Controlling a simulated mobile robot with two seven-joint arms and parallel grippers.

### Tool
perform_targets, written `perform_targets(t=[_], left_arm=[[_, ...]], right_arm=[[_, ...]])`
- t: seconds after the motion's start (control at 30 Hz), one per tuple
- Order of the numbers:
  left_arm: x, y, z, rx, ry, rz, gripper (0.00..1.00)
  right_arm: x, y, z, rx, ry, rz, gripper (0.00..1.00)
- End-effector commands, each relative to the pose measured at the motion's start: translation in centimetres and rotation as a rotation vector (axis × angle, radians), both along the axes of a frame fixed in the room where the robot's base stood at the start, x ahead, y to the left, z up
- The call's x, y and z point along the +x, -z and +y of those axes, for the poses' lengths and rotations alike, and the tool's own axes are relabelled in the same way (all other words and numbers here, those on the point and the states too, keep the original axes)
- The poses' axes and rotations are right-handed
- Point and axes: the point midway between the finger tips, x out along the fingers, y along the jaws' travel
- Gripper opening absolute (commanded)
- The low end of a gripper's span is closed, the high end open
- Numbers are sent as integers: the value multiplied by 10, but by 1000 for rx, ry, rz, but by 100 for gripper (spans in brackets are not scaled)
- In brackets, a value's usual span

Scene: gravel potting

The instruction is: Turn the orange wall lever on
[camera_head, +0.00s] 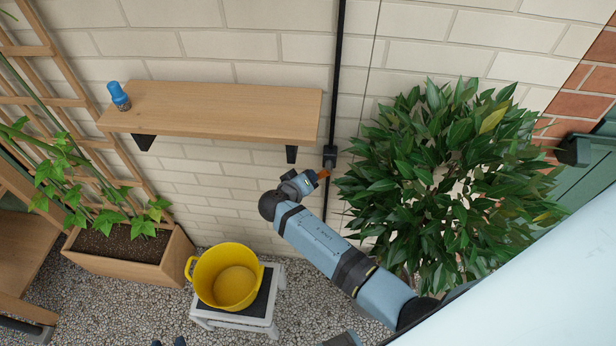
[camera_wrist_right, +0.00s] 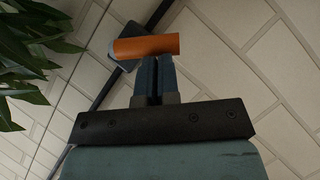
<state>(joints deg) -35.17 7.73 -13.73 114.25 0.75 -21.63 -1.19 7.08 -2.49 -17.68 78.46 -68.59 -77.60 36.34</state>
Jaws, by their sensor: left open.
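The orange wall lever (camera_head: 323,173) sticks out from a dark fitting on a black pipe, below the shelf's right end. In the right wrist view, the orange lever (camera_wrist_right: 146,46) lies crosswise at the tips of my right gripper (camera_wrist_right: 153,68). The two fingers are side by side, closed with almost no gap, and the lever is not between them. The tips look to be at or touching the lever; exact contact is unclear. In the head view, my right gripper (camera_head: 311,178) is beside the lever on its left. My left gripper (camera_head: 168,342) barely shows at the bottom edge, fingertips apart and empty.
A wooden shelf (camera_head: 225,110) holding a blue-topped bottle (camera_head: 119,96) is above my right gripper. A leafy bush (camera_head: 450,165) stands close right of the lever. A yellow bucket (camera_head: 232,278) sits on a stool (camera_head: 262,305); a planter (camera_head: 130,255) is at left.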

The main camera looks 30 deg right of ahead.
Motion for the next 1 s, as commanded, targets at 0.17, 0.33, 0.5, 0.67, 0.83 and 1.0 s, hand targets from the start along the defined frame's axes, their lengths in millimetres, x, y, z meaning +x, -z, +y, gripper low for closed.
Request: perform_targets(t=[0.17, 0.33, 0.5, 0.67, 0.83, 1.0], left_arm=[[0, 13, 2, 5, -1, 1, 43], [0, 21, 4, 5, -2, 2, 43], [0, 28, 4, 4, -4, 7, 43], [1, 28, 4, -2, -7, 5, 43], [2, 29, 3, -5, -8, 7, 43], [2, 33, 3, -6, -9, 17, 43]], right_arm=[[0, 10, -4, -142, 1, 92, 0], [-2, 17, -6, -276, 2, 181, 0], [-4, 23, -10, -400, 2, 263, 0], [-6, 27, -13, -498, 1, 330, 0], [-8, 30, -16, -542, 2, 361, 0], [-10, 31, -18, -543, 1, 363, 0]])
